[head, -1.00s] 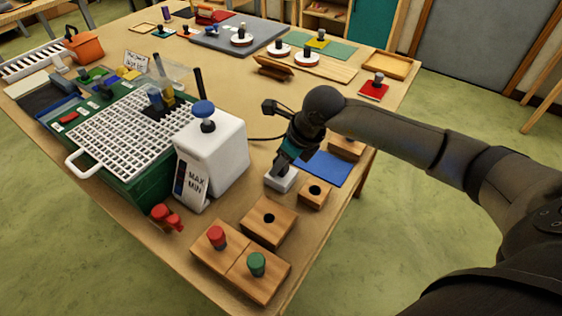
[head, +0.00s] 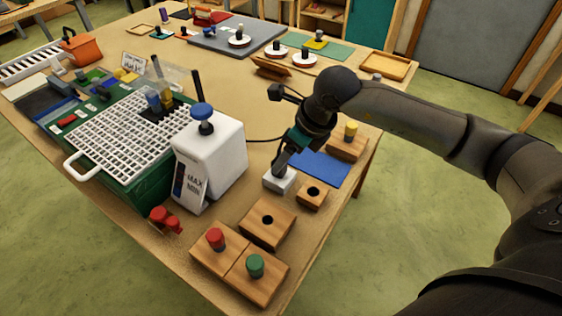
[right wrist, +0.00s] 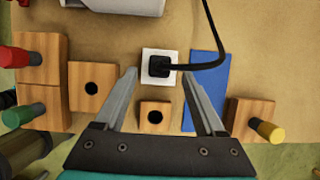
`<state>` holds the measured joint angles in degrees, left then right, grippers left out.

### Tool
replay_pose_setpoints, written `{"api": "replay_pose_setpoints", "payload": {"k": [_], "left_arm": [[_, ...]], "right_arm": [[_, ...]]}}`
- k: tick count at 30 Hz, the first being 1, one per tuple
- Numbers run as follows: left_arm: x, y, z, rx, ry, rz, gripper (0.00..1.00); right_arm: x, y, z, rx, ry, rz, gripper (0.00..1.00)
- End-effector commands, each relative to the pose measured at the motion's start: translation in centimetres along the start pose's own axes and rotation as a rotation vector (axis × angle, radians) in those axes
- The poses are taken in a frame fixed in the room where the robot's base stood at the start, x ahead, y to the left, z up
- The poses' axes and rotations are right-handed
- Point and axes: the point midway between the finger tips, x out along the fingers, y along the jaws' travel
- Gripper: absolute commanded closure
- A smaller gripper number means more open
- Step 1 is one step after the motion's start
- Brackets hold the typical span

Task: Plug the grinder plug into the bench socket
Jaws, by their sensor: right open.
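The grinder plug (right wrist: 159,67) is a small black block with a black cord (right wrist: 215,40). It sits on the middle of the white bench socket (right wrist: 148,78), apparently in it; how deep I cannot tell. The socket (head: 280,181) also shows in the head view, where my gripper hides the plug. My right gripper (right wrist: 158,75) is open, with its fingers apart on either side of the plug and socket, not visibly touching them. In the head view the right gripper (head: 280,165) points down just over the socket. My left gripper is not in view.
The green grinder (head: 140,190) with a white grid and a white tank (head: 222,160) stand left of the socket. Wooden blocks, one with a hole (head: 313,194) and one with a yellow peg (head: 345,148), and a blue mat (head: 322,168) are close by.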

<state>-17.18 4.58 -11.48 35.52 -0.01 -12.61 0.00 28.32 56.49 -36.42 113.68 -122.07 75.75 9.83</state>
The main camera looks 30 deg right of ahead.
Motion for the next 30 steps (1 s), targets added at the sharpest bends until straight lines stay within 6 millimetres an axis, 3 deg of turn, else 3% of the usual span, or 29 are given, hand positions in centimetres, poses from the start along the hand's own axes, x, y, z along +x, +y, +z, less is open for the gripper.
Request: {"api": "replay_pose_setpoints", "payload": {"k": [1, 6, 12, 18, 30], "left_arm": [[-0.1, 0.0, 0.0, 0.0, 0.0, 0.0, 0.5], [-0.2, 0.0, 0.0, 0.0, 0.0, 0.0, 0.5], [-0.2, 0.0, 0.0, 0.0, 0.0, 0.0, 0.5], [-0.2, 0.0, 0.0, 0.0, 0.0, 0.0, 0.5], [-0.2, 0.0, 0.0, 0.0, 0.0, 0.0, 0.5]], "right_arm": [[-1.5, -0.1, 0.1, -0.003, -0.002, -0.005, 0.28], [-5.5, -0.1, 0.0, -0.003, -0.001, -0.004, 0.28], [-8.8, -0.1, 0.0, -0.001, 0.001, -0.002, 0.28], [-10.1, 0.0, 0.0, -0.001, 0.002, 0.0, 0.28], [-10.2, 0.0, 0.0, 0.0, 0.001, 0.001, 0.28]]}}
